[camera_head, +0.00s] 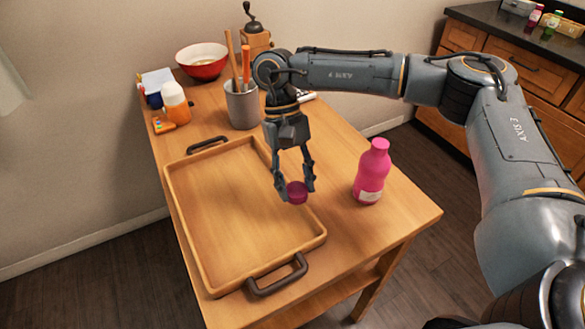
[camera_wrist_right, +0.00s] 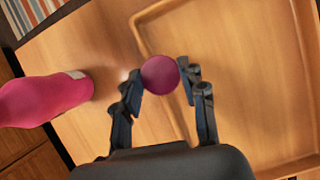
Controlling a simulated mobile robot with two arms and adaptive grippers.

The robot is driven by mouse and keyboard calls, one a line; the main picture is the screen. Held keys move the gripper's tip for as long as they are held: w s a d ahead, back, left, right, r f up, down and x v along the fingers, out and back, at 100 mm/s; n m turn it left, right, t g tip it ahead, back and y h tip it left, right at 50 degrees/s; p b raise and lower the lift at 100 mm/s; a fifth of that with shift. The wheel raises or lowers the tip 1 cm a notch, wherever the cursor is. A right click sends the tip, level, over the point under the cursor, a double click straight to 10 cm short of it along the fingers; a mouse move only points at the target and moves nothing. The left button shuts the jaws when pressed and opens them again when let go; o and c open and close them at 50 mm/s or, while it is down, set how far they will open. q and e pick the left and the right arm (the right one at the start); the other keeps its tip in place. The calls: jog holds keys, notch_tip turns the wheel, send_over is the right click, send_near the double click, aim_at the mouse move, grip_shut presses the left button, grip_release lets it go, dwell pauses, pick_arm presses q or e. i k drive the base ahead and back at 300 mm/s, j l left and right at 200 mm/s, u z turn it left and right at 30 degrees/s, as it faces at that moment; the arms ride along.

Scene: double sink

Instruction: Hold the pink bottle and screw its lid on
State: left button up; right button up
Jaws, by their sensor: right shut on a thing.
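The pink bottle (camera_head: 371,172) stands upright on the wooden table, to the right of the tray. It also shows at the left of the right wrist view (camera_wrist_right: 45,98). My right gripper (camera_head: 296,189) is shut on the dark pink lid (camera_head: 297,194) and holds it over the tray's right edge, to the left of the bottle and apart from it. In the right wrist view the lid (camera_wrist_right: 160,75) sits between the two fingertips. My left gripper is not in view.
A wooden tray (camera_head: 177,205) with dark handles lies empty on the table (camera_head: 395,205). Behind it stand a grey utensil cup (camera_head: 242,106), an orange-and-white bottle (camera_head: 175,103), a red bowl (camera_head: 203,70) and a grinder (camera_head: 255,38). The table around the pink bottle is clear.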

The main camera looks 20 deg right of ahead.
aim_at(374, 163)
jog(key=k+l+u, duration=0.1)
jog(key=k+l, duration=0.2)
jog(key=l+u, duration=0.1)
jog(key=l, duration=0.3)
jog(key=k+l+u, duration=0.1)
jog(key=l, duration=0.35)
jog(key=k+l+u, duration=0.1)
jog(key=l, duration=0.3)
jog(key=k+l+u, duration=0.1)
jog(key=l, duration=0.3)
jog(key=k+l+u, duration=0.1)
jog(key=l, duration=0.3)
jog(key=k+l+u, duration=0.1)
jog(key=l, duration=0.3)
